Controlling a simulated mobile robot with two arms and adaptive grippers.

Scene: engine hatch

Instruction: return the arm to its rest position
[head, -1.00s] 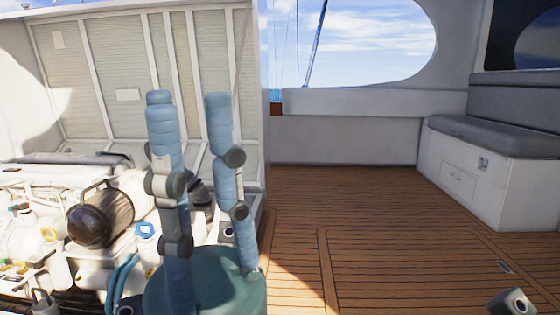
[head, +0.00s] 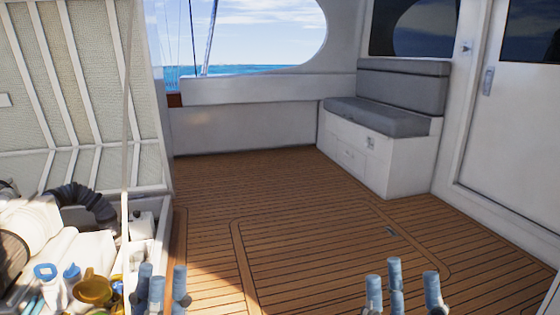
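My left gripper (head: 163,285) is at the bottom edge, left of centre, beside the open engine hatch. Its blue fingers point up and stand apart, with nothing seen between them. My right gripper (head: 403,285) is at the bottom edge, right of centre, over the deck. Its blue fingers also point up and stand apart, with nothing seen between them. The palms and most of both arms are below the picture.
The engine bay at left holds a black corrugated hose (head: 85,198), a blue-capped bottle (head: 48,285) and a yellow part (head: 92,290). The raised hatch lid (head: 80,90) stands behind it. The wooden deck (head: 310,230) is clear up to the grey-cushioned bench (head: 375,118).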

